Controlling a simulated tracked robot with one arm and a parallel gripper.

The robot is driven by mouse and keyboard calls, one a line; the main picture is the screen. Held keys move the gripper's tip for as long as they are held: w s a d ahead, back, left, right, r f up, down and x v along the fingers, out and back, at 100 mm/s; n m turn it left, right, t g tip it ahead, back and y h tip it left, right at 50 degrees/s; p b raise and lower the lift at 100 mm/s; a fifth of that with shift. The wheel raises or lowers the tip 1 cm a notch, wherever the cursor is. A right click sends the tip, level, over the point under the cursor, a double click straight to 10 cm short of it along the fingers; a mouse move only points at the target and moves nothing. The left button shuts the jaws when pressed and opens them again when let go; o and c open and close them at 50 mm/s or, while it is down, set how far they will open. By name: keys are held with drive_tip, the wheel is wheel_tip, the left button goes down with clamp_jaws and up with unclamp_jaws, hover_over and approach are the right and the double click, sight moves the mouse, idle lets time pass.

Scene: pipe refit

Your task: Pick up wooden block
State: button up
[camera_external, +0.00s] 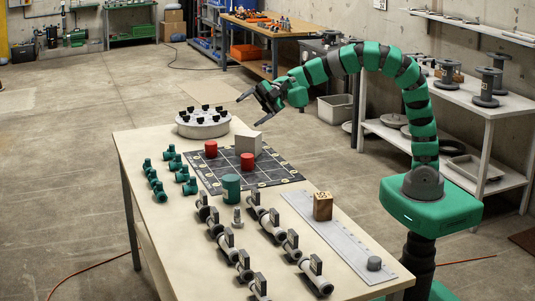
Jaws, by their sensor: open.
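The wooden block (323,206) is a small brown upright block with a dark mark on its top. It stands on the far part of a long grey plate on the table's right side. My gripper (250,108) is open and empty, in the air over the far right edge of the table. It points left and is well apart from the block, which is nearer the camera and lower. Nothing hides the block.
A dark gridded mat (280,172) holds red cylinders (247,161) and a grey block (248,143). A green cylinder (231,187) stands at its near edge.

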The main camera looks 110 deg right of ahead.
drive_tip(key=s+f+g+y+b, duration=0.1)
drive_tip(key=s+f+g+y, duration=0.4)
drive_tip(key=f, duration=0.9)
drive_tip(key=g+y+b, duration=0.2)
drive_tip(key=g, duration=0.4)
approach(325, 202)
drive_tip(key=b+x, duration=0.2)
drive_tip(key=x, duration=0.1)
drive_tip(key=shift+s+a+f, duration=0.1)
drive_tip(key=shift+s+f, duration=0.05)
drive_tip(key=shift+f, duration=0.25)
drive_tip(key=shift+r+b+x, duration=0.15)
drive_tip(key=shift+b+x, duration=0.35)
drive_tip(key=shift+x, duration=0.9)
drive_tip(key=shift+r+b+x, duration=0.1)
drive_tip(key=shift+b+x, duration=0.35)
drive_tip(key=shift+x, duration=0.95)
drive_tip(key=shift+r, duration=0.1)
drive_tip(key=c, duration=1.2)
